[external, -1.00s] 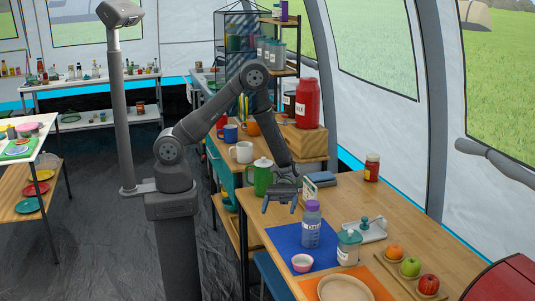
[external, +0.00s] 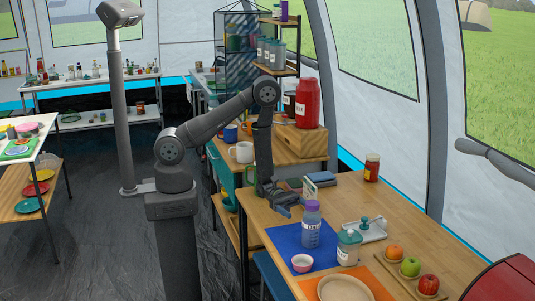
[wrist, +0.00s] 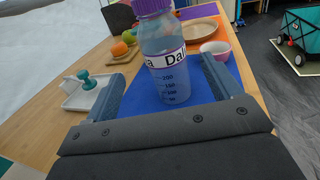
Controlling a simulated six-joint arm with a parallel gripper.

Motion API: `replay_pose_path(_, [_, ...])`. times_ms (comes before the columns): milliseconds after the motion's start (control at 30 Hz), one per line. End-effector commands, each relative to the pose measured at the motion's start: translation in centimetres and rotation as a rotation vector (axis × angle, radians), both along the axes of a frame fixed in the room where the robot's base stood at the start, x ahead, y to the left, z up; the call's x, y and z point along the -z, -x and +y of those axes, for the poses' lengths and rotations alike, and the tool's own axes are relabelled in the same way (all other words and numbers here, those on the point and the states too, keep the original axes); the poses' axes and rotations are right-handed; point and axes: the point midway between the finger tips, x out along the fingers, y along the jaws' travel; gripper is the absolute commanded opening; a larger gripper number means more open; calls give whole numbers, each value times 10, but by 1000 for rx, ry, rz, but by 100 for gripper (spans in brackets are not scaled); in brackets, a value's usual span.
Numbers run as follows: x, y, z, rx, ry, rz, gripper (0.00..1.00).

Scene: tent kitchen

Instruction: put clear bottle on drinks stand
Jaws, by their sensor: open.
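The clear bottle (external: 311,229) has a purple cap and a white label and stands upright on a blue mat (external: 285,239) on the wooden table. My gripper (external: 288,203) is open and empty, low over the table just left of the bottle and beyond it. In the wrist view the bottle (wrist: 170,75) stands ahead, in line with the gap between my two fingers; I cannot tell whether it is between the tips. I cannot tell for sure which thing is the drinks stand; a small shelf rack (external: 279,70) with several bottles stands at the back.
A teal-topped bottle (external: 348,250) and a pink bowl (external: 302,262) stand near the clear bottle. A white tray with a teal-handled item (external: 366,227) is to its right. A wooden box (external: 300,144) bears a red jar. Mugs (external: 241,152) stand on the side counter.

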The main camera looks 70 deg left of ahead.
Motion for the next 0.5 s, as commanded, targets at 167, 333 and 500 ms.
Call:
replay_pose_path(167, [0, -7, -33, 5, 1, -2, 83])
replay_pose_path(333, [0, -13, -50, 2, 1, 0, 83])
replay_pose_path(500, [0, -15, -60, 3, 1, -1, 83])
